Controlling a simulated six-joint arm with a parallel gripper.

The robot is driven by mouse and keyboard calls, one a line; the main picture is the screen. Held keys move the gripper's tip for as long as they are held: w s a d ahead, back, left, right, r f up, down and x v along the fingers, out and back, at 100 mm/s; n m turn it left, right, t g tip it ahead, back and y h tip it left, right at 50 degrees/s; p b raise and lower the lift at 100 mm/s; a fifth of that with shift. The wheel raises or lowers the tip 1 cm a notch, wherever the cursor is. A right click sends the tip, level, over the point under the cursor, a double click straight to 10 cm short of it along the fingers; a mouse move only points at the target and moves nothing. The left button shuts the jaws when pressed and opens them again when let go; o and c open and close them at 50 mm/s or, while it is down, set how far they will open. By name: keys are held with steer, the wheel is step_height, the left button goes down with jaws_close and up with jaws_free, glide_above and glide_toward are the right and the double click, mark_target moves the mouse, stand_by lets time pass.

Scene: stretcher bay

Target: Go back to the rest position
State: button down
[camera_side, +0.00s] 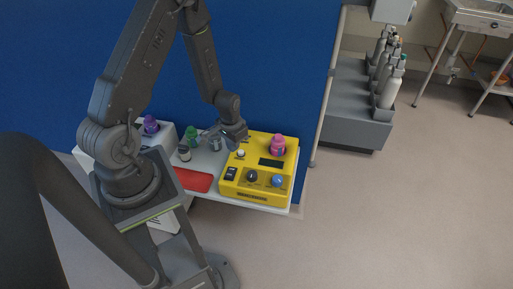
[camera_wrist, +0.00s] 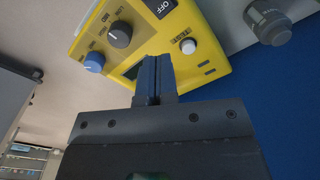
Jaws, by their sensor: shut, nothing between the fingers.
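My gripper (camera_side: 238,145) is over the back left part of the yellow device (camera_side: 254,191) in the side view. In the wrist view its two fingers (camera_wrist: 153,68) are together with nothing between them, in front of the yellow device (camera_wrist: 205,28). The device has a black knob (camera_side: 252,176), a blue knob (camera_side: 278,181), a dark display (camera_side: 271,162) and a white button (camera_side: 240,154). The button also shows in the wrist view (camera_wrist: 188,46), beside the fingers. I cannot tell whether the fingertips touch the device.
A pink bottle (camera_side: 278,146) stands at the device's back right. A red mat (camera_side: 194,180), a green bottle (camera_side: 191,134), a purple bottle (camera_side: 151,125) and grey-capped items are to its left. A blue partition (camera_side: 275,60) rises behind.

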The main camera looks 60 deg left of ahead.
steer(key=w+d+r+m+t, duration=0.1)
steer(key=d+r, duration=0.3)
steer(key=r, duration=0.7)
steer(key=w+d+r+t, duration=0.15)
steer(key=d+r, duration=0.25)
steer(key=r, duration=0.7)
steer(key=s+d+r+m+t, duration=0.1)
steer(key=s+d+r+t, duration=0.1)
steer(key=s+d+r, duration=0.6)
steer(key=s+r, duration=0.4)
steer(key=shift+s+r+m+t, duration=0.35)
steer(key=shift+s+r+m, duration=0.05)
